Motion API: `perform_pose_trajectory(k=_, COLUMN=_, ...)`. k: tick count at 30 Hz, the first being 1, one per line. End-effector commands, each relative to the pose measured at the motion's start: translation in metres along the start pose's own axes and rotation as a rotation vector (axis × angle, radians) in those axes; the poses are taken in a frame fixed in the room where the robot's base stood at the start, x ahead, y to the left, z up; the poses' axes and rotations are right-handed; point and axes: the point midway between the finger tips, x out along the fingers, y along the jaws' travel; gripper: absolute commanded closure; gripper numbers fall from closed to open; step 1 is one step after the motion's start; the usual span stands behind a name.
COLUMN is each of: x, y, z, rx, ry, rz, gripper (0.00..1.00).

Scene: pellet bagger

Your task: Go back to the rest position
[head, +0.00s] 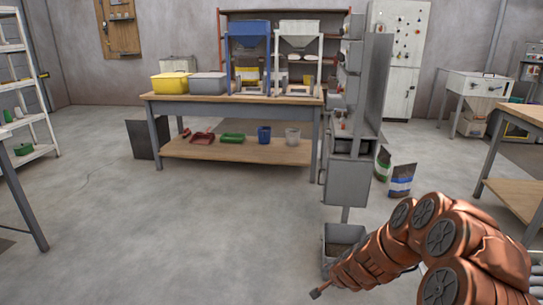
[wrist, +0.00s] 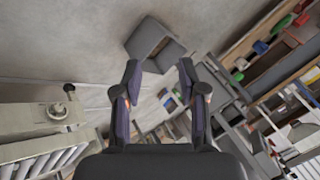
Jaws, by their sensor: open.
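My gripper (wrist: 160,88) is open and empty in the wrist view, its two dark fingers spread apart. In the head view my copper-coloured arm reaches in from the lower right, and the tip of my gripper (head: 318,292) shows at its lower left end, over the floor. A grey open bin (head: 343,236) stands just behind the gripper under the tall grey machine (head: 350,120). A grey box shape (wrist: 155,45) lies beyond the fingertips in the wrist view.
A workbench (head: 235,97) carries a yellow bin (head: 170,86), a grey bin (head: 208,85) and two hoppers, blue (head: 248,50) and white (head: 298,45). Bags (head: 401,180) stand on the floor right of the machine. A table (head: 515,118) is at the right. The floor left of centre is clear.

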Motion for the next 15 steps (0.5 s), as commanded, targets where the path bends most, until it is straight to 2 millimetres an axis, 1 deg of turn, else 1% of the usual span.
perform_pose_trajectory(k=1, x=-0.025, y=-0.02, z=0.002, rx=-0.031, ry=-0.032, rz=-0.022, gripper=0.59)
perform_pose_trajectory(k=5, x=-0.074, y=-0.051, z=0.018, rx=-0.121, ry=-0.121, rz=-0.059, gripper=0.59)
perform_pose_trajectory(k=6, x=-0.089, y=-0.058, z=0.024, rx=-0.149, ry=-0.151, rz=-0.066, gripper=0.59)
perform_pose_trajectory(k=8, x=-0.112, y=-0.068, z=0.03, rx=-0.19, ry=-0.186, rz=-0.077, gripper=0.59)
perform_pose_trajectory(k=9, x=-0.128, y=-0.073, z=0.036, rx=-0.22, ry=-0.213, rz=-0.082, gripper=0.59)
perform_pose_trajectory(k=11, x=-0.151, y=-0.08, z=0.043, rx=-0.265, ry=-0.248, rz=-0.085, gripper=0.59)
perform_pose_trajectory(k=12, x=-0.168, y=-0.084, z=0.047, rx=-0.294, ry=-0.271, rz=-0.088, gripper=0.59)
perform_pose_trajectory(k=14, x=-0.191, y=-0.087, z=0.054, rx=-0.339, ry=-0.306, rz=-0.086, gripper=0.59)
perform_pose_trajectory(k=15, x=-0.207, y=-0.088, z=0.057, rx=-0.369, ry=-0.326, rz=-0.084, gripper=0.59)
